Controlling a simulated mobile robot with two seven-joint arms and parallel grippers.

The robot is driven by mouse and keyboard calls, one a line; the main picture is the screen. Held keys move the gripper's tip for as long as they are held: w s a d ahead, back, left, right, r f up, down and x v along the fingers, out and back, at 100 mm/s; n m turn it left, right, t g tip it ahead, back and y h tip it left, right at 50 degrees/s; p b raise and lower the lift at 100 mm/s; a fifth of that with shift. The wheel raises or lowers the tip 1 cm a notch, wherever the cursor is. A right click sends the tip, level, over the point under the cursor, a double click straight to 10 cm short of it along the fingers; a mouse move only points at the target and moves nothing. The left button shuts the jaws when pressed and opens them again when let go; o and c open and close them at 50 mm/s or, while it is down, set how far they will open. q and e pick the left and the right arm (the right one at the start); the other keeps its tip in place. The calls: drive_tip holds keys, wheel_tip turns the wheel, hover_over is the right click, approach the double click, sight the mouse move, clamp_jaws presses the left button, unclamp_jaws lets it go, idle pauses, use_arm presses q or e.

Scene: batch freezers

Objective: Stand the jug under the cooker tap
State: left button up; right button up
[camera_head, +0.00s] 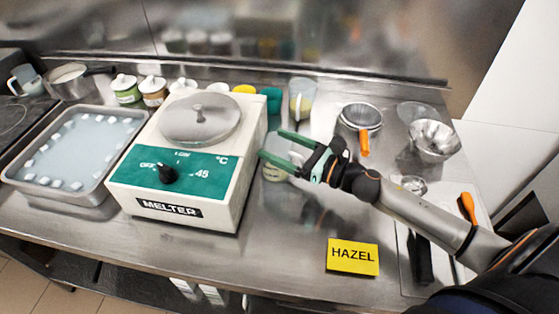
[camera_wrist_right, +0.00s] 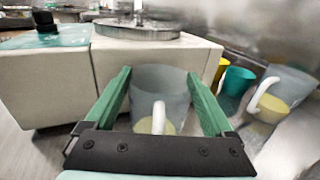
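A translucent jug (camera_wrist_right: 143,90) with a white handle and pale yellow contents shows between the fingers of my right gripper (camera_wrist_right: 158,92) in the right wrist view. The fingers are spread on either side of it, and I cannot tell whether they touch it. In the head view the right gripper (camera_head: 283,150) is beside the melter, with the jug (camera_head: 274,173) partly hidden under its green fingers. A second clear jug (camera_head: 301,98) with yellow contents stands behind, also in the wrist view (camera_wrist_right: 284,92). No cooker tap can be made out. My left gripper is not in view.
The white melter (camera_head: 180,212) stands just left of the gripper. A metal tray (camera_head: 91,197) is at the left. A sieve (camera_head: 361,117), a metal bowl (camera_head: 434,139) and a yellow HAZEL sign (camera_head: 353,257) are to the right. Bare steel lies in front of the gripper.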

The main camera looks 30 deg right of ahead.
clamp_jaws()
idle(0.4)
drive_tip(key=shift+r, duration=0.15)
